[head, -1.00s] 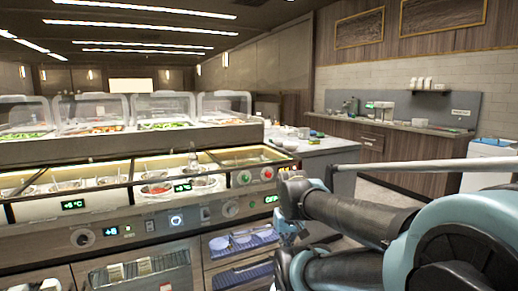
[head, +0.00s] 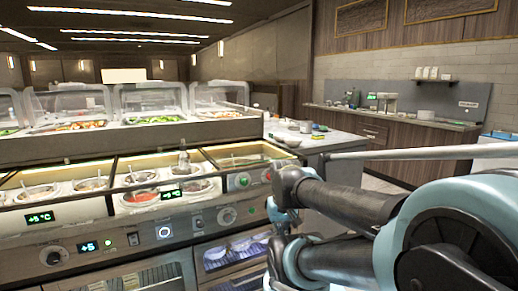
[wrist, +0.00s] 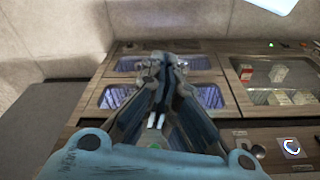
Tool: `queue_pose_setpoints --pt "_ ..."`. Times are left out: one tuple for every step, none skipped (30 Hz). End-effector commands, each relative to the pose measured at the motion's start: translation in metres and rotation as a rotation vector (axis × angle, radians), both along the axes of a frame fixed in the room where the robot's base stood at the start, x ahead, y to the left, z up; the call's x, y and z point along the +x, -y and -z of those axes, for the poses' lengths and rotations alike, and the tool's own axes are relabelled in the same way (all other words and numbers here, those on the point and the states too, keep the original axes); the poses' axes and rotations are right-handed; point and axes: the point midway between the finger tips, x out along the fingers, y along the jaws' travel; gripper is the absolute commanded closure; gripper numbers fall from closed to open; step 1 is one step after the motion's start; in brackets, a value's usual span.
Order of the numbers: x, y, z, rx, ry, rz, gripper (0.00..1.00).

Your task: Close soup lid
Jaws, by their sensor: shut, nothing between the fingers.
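No soup lid can be told for certain in either view. In the head view, round sauce wells stand in the lit counter, among them a well of red sauce (head: 140,197) and a pale lidded-looking well (head: 92,184). Whether these carry lids I cannot tell. My gripper (wrist: 160,68) shows in the wrist view with its dark fingers together and nothing between them. It is in front of the counter's lower cabinet front, apart from the wells. In the head view my arm is at the right and my fingertips are not clear.
Clear hinged covers (head: 150,98) stand over salad trays at the back of the counter. The wrist view shows cabinet windows with blue racks (wrist: 190,64) and packets (wrist: 278,73). A white side counter (head: 320,140) with small dishes stands beyond the counter's right end.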

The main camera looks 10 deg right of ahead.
Motion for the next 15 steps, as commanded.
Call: queue_pose_setpoints --pt "-0.006 0.000 -0.005 0.000 0.010 0.000 1.00" --pt "-0.006 0.000 -0.008 0.000 0.013 -0.001 1.00" --pt "-0.003 0.000 -0.012 0.001 0.015 -0.002 1.00" --pt "0.001 0.000 -0.017 0.001 0.016 -0.003 1.00" --pt "0.006 0.000 -0.023 0.002 0.018 -0.004 1.00" --pt "0.013 -0.001 -0.032 0.002 0.021 -0.008 1.00" --pt "0.020 -0.001 -0.040 0.003 0.023 -0.009 1.00" --pt "0.028 -0.001 -0.048 0.004 0.027 -0.010 1.00" --pt "0.039 -0.001 -0.061 0.005 0.032 -0.015 1.00" --pt "0.048 -0.001 -0.071 0.006 0.035 -0.018 1.00" --pt "0.057 -0.002 -0.081 0.006 0.039 -0.022 1.00" --pt "0.070 -0.002 -0.094 0.007 0.044 -0.026 1.00" --pt "0.080 -0.002 -0.103 0.009 0.048 -0.029 1.00" --pt "0.090 -0.002 -0.113 0.009 0.052 -0.032 1.00" --pt "0.104 -0.002 -0.125 0.011 0.057 -0.038 1.00"
